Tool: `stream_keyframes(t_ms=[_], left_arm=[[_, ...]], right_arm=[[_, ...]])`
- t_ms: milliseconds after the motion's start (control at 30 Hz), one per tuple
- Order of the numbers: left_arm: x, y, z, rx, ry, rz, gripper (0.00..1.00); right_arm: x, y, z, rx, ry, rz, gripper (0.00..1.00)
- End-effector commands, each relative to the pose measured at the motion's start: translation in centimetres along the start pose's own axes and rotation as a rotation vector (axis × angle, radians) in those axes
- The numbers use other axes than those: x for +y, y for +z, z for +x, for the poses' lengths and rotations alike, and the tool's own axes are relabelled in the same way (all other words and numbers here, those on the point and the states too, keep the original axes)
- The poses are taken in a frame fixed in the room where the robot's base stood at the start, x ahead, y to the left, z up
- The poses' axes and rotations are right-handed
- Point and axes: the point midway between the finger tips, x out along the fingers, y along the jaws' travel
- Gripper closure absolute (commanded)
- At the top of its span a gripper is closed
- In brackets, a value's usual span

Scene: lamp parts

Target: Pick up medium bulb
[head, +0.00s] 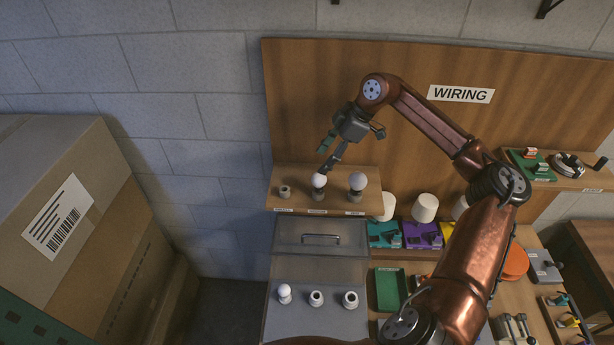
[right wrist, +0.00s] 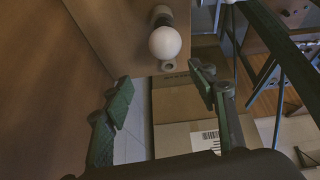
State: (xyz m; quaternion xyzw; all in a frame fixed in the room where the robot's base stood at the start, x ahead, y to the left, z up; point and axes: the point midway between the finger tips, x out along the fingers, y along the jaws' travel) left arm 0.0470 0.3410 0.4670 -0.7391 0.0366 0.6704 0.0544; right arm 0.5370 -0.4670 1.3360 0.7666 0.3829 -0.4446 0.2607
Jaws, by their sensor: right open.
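The medium bulb (head: 319,180) is white and round. It stands upright in the middle holder on the small wooden shelf (head: 287,205). My right gripper (head: 328,154) is open and empty, just above and beside this bulb. In the right wrist view a white bulb (right wrist: 165,43) in its holder shows ahead of the open right gripper (right wrist: 165,100), between the lines of the two fingers and apart from them. A larger bulb (head: 357,181) stands in the right holder, and the left holder (head: 285,191) is empty. The small shelf labels are too blurred to read. My left gripper is out of view.
The wooden WIRING panel (head: 300,100) rises behind the shelf. Below is a grey cabinet (head: 290,260) with a small bulb (head: 284,293) and two white holders on it. Cardboard boxes (head: 100,190) stand at left. White shades (head: 425,207) and coloured parts lie right.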

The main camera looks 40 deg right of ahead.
Motion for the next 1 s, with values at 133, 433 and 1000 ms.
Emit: stream_keyframes(t_ms=[133, 433, 1000], left_arm=[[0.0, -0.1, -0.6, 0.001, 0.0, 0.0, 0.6], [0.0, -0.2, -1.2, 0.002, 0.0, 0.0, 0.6], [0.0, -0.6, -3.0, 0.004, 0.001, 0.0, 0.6]], right_arm=[[-0.5, 2.4, 0.4, -0.094, -0.014, 0.097, 0.47], [-0.8, 2.9, 3.2, -0.102, -0.017, 0.11, 0.47], [-1.5, 3.3, 8.1, -0.1, -0.013, 0.108, 0.47]])
